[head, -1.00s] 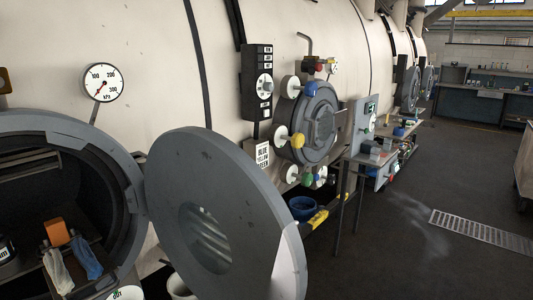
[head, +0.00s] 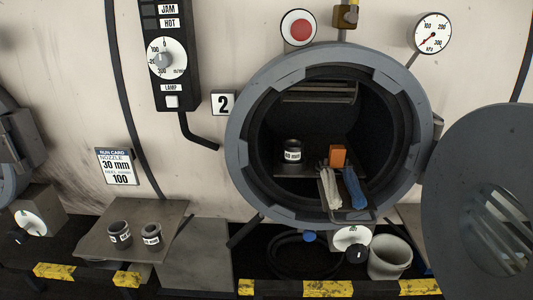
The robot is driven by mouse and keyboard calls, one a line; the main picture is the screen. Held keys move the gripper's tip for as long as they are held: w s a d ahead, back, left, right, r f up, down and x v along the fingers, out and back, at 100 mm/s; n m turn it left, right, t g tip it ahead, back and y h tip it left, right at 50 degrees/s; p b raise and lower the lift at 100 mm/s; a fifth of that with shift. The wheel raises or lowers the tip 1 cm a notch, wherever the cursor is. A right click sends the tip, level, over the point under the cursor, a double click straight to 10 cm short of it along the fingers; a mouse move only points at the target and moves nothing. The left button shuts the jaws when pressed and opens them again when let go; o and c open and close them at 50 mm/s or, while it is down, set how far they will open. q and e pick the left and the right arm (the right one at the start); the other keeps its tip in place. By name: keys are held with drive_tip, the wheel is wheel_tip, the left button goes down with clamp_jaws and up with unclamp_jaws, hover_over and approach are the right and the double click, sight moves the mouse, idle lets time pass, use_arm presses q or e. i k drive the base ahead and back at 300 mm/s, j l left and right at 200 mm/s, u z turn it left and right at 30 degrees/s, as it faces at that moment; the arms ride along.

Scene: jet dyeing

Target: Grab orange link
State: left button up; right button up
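An orange block-like piece (head: 338,154), the only loose orange thing in view, stands inside the open round port (head: 237,130) of the large pale vessel. It is on a small dark ledge, behind a white cloth strip (head: 329,188) and a blue cloth strip (head: 353,187) that hang over the front. A dark cylinder with a white label (head: 292,151) stands to its left on the same ledge. Neither of my grippers is in the head view.
The port's round door (head: 470,190) is swung open to the right. A shelf (head: 95,240) at left holds two dark labelled cylinders (head: 120,234). A white bucket (head: 389,258) stands below the port. Black-and-yellow edging (head: 328,289) runs along the front.

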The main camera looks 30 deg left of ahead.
sight(338, 154)
drive_tip(key=j+u, duration=0.1)
drive_tip(key=u, duration=0.2)
drive_tip(key=j+z, duration=0.2)
drive_tip(key=z, duration=0.2)
drive_tip(key=k+j+z, duration=0.15)
drive_tip(key=z, duration=0.2)
drive_tip(key=k+j+z, duration=0.1)
drive_tip(key=z, duration=0.3)
